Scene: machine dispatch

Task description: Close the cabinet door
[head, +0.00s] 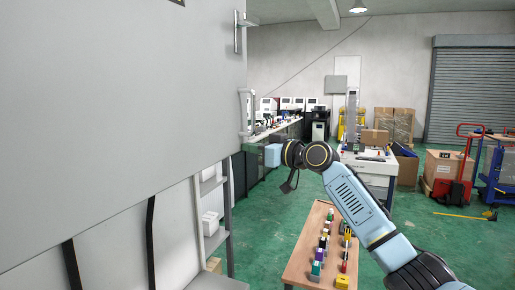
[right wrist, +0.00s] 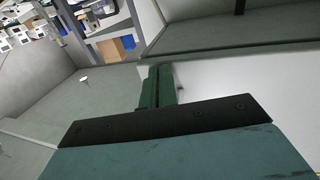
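The cabinet door appears to be the large flat grey panel (head: 120,90) that fills the upper left of the head view. A light vertical handle (head: 244,112) is on its right edge, with a metal latch (head: 238,32) above. My right gripper (head: 272,155) is just right of and below this edge, apparently apart from the handle. In the right wrist view its dark green fingers (right wrist: 158,88) are together with nothing visible between them. Pale grey panels lie around the fingers there; whether they touch is unclear. My left gripper is not in view.
A wooden table (head: 308,262) with several coloured parts stands in front. Open shelving (head: 214,240) is below the grey panel.

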